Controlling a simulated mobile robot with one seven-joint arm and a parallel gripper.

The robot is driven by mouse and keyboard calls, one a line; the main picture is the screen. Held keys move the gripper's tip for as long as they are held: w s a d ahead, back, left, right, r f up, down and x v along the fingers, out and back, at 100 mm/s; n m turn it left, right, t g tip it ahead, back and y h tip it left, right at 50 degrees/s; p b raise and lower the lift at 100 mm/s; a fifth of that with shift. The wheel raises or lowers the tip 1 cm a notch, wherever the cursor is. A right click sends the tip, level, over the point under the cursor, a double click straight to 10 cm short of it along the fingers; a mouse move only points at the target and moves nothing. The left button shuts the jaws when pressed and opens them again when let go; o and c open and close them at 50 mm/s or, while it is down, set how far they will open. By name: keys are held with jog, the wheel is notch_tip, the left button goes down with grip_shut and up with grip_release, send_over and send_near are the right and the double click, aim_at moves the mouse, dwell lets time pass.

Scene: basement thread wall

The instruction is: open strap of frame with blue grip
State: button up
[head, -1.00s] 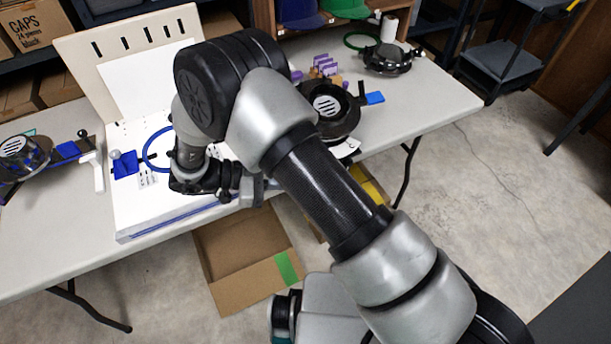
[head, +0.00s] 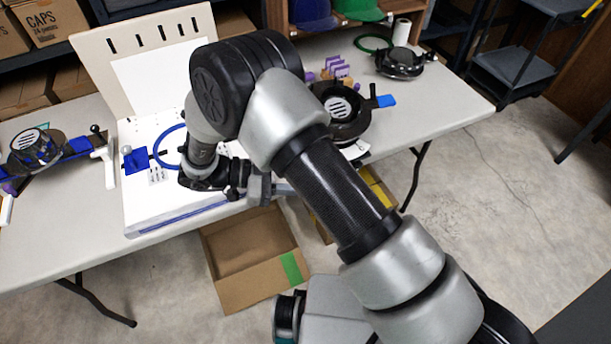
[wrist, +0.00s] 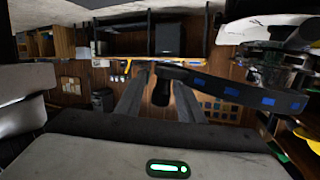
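A black round cap frame (head: 346,128) with white slots lies at the right-middle of the table, partly behind my arm. Its blue grip (head: 385,101) sticks out to the right. My gripper (head: 284,188) is at the table's front edge, just left of and in front of this frame, mostly hidden by my wrist. In the wrist view, my gripper (wrist: 160,98) has its two fingers apart. A dark band with blue patches (wrist: 245,92) comes in from the right, and its black tab (wrist: 162,92) shows between the fingers. I cannot tell whether they touch it.
A white board with a blue hoop (head: 166,140) stands left of my gripper. Another frame with blue parts (head: 35,148) lies at the far left. A black fixture (head: 400,62) is at the back right. An open cardboard box (head: 250,255) is on the floor. The table's right end is clear.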

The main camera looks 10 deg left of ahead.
jog(key=shift+a, duration=0.1)
jog(key=p+v, duration=0.2)
jog(key=v, duration=1.5)
jog(key=shift+a, duration=0.15)
jog(key=shift+w, duration=0.1)
